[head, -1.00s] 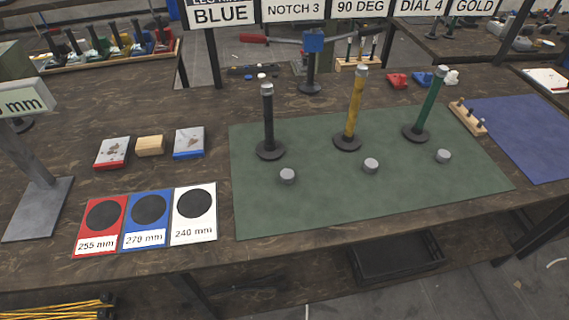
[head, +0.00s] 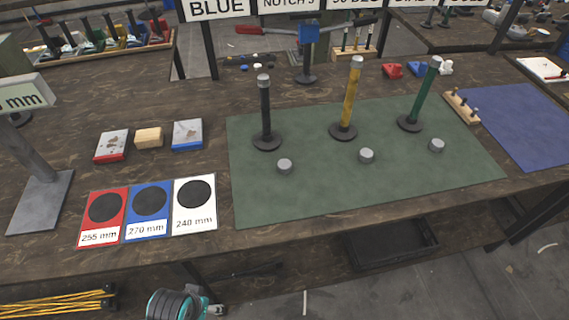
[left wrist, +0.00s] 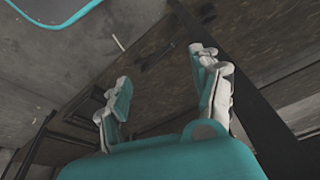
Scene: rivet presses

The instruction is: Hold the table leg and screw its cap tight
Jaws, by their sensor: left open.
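Three table legs stand in round dark bases on a green mat (head: 320,195): a black leg (head: 265,110), a yellow leg (head: 350,98) and a green leg (head: 422,95), which leans right. Each has a grey top end. Three loose grey caps lie in front of them: the left cap (head: 285,167), the middle cap (head: 366,155) and the right cap (head: 437,145). My left gripper (left wrist: 160,68) is open and empty in the left wrist view, with floor and dark bench parts beyond its fingers. My right gripper is not in view.
Red, blue and white cards (head: 150,233) marked with lengths lie left of the mat. Small blocks (head: 148,138) lie behind them. A blue-headed stand (head: 308,65) is at the back, a blue mat (head: 520,125) at the right. The front of the green mat is clear.

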